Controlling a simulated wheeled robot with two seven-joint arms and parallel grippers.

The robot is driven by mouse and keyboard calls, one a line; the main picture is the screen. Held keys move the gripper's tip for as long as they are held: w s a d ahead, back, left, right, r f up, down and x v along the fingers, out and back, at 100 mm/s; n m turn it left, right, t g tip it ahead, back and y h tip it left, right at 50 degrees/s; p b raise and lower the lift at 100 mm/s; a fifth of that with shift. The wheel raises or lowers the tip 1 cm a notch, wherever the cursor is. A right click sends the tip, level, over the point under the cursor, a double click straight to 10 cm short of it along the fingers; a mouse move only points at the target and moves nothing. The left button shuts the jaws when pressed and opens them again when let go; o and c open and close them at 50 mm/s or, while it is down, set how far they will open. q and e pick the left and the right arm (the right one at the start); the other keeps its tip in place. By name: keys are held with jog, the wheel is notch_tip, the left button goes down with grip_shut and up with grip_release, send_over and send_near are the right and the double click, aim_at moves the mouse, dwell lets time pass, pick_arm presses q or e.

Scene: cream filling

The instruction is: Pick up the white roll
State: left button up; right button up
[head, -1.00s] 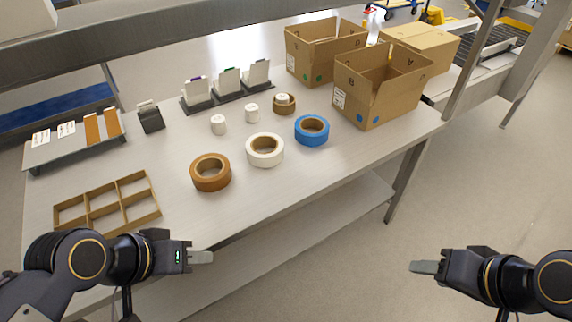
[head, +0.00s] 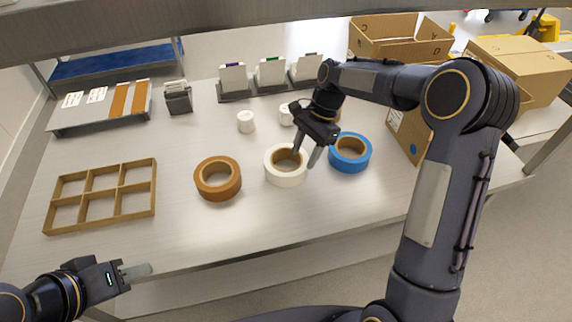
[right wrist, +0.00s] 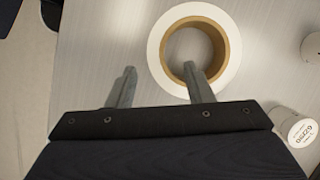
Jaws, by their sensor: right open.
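The white roll (head: 285,176) lies flat on the table between the brown and blue rolls. Its brown inner core faces up in the right wrist view (right wrist: 160,52). My right gripper (head: 306,152) is over the roll, pointing down, open and empty. In the right wrist view its fingers (right wrist: 160,80) are apart; one overlaps the near side of the roll's ring and core in the picture, the other is outside the ring. I cannot tell the height of the fingertips over the roll. My left gripper (head: 137,271) is off the table's front edge at lower left; its finger gap is not clear.
A brown roll (head: 218,190) and a blue roll (head: 365,153) flank it. Small white cylinders (head: 246,122) stand behind. A wooden divided tray (head: 101,228) lies at left. Cardboard boxes (head: 402,52) are at back right. The front middle of the table is clear.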

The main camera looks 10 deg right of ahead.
aim_at(298, 170)
jog(key=x, duration=0.6)
jog(key=shift+s, duration=0.25)
grip_shut()
